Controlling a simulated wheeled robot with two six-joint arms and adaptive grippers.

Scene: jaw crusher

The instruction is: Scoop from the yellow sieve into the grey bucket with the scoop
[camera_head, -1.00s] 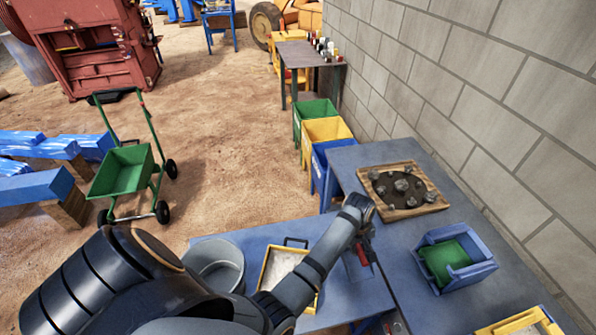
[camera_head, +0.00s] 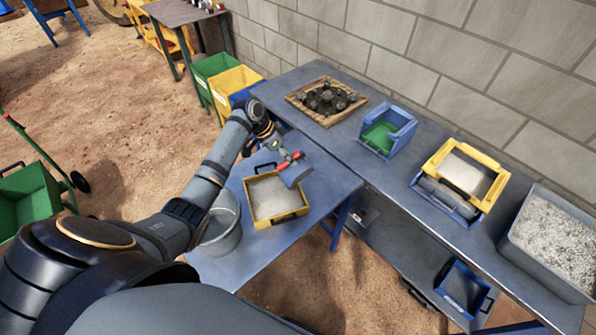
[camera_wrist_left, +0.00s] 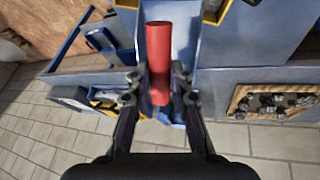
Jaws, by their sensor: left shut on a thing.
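The yellow sieve (camera_head: 265,225) lies on the blue table and holds pale grainy material. The grey bucket (camera_head: 226,238) stands just left of it, partly hidden by my left arm. My left gripper (camera_head: 280,157) is shut on the red handle of the scoop (camera_head: 297,173). The scoop's blue-grey pan is near the sieve's far right corner, seemingly above the table; its exact height cannot be told. In the left wrist view the red handle (camera_wrist_left: 158,50) sits between the fingers, with the light pan beyond. Whether the pan holds material is not visible. My right gripper is out of view.
A long bench (camera_head: 340,135) along the wall bears a wooden tray of rocks (camera_head: 326,98), a blue bin with green inside (camera_head: 387,132), a yellow-framed box (camera_head: 497,188) and a grey tub of gravel (camera_head: 552,275). The near table is clear right of the sieve.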

